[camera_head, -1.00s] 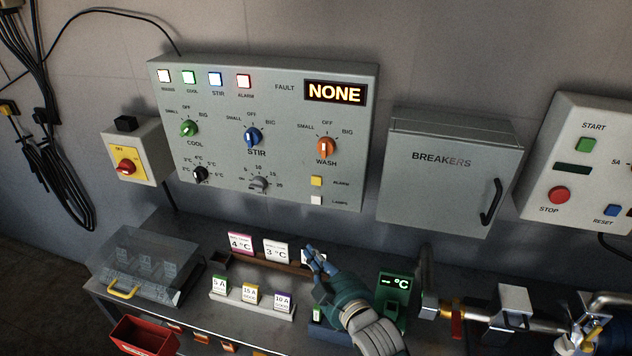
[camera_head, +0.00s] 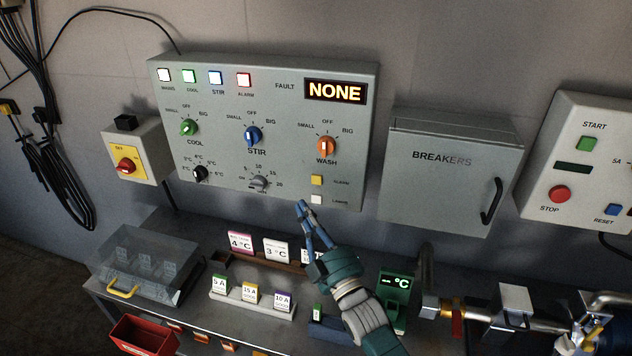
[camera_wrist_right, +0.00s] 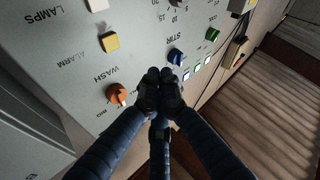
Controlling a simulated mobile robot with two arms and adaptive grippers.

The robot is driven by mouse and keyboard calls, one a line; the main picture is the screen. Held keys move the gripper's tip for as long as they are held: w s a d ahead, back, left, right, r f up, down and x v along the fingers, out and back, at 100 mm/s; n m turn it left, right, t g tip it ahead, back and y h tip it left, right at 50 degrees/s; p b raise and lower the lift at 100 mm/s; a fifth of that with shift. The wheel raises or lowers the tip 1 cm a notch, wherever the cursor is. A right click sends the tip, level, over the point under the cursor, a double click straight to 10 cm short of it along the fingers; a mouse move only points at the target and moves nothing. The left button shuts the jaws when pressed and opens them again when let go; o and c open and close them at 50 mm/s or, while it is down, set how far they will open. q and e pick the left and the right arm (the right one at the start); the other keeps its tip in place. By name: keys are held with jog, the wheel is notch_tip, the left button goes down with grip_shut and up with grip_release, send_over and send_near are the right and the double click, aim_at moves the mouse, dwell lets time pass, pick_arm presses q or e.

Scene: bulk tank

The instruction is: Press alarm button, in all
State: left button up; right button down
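The yellow alarm button (camera_head: 316,181) sits at the lower right of the grey control panel (camera_head: 215,130), labelled ALARM, above the white lamps button (camera_head: 316,199). In the right wrist view the alarm button (camera_wrist_right: 109,42) is at the upper left, clear of the fingers. The display (camera_head: 335,92) reads NONE. My right gripper (camera_head: 304,207) points up, below and left of the button in the head view, without visible contact with it. Its blue fingers meet at their dark tips (camera_wrist_right: 158,90) in the right wrist view, shut and empty. My left gripper is not in view.
The orange wash knob (camera_head: 326,147) is just above the button, and the grey timer knob (camera_head: 259,183) is to its left. A breakers box (camera_head: 440,165) stands to the right. Temperature cards (camera_head: 275,250) and a clear-lidded box (camera_head: 145,265) are on the bench below.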

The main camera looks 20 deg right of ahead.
aim_at(317, 179)
jog(key=shift+w+d+b, duration=0.55)
jog(key=shift+w+d, duration=0.2)
jog(key=shift+w, duration=0.35)
jog(key=shift+w+d+b, duration=0.55)
jog(key=shift+w+d, duration=0.25)
jog(key=shift+w, duration=0.35)
jog(key=shift+w+d+b, duration=0.55)
jog(key=shift+w+d, duration=0.2)
jog(key=shift+w, duration=0.35)
jog(key=shift+w, duration=0.1)
jog(key=shift+w+d, duration=0.2)
jog(key=shift+w, duration=0.05)
jog(key=shift+w+d+b, duration=0.25)
jog(key=shift+w+b, duration=0.05)
jog(key=shift+b, duration=0.1)
jog(key=shift+s+a+r, duration=0.1)
jog(key=shift+s, duration=0.05)
jog(key=shift+s+a+p, duration=0.35)
jog(key=shift+s+p, duration=0.15)
jog(key=shift+s, duration=0.05)
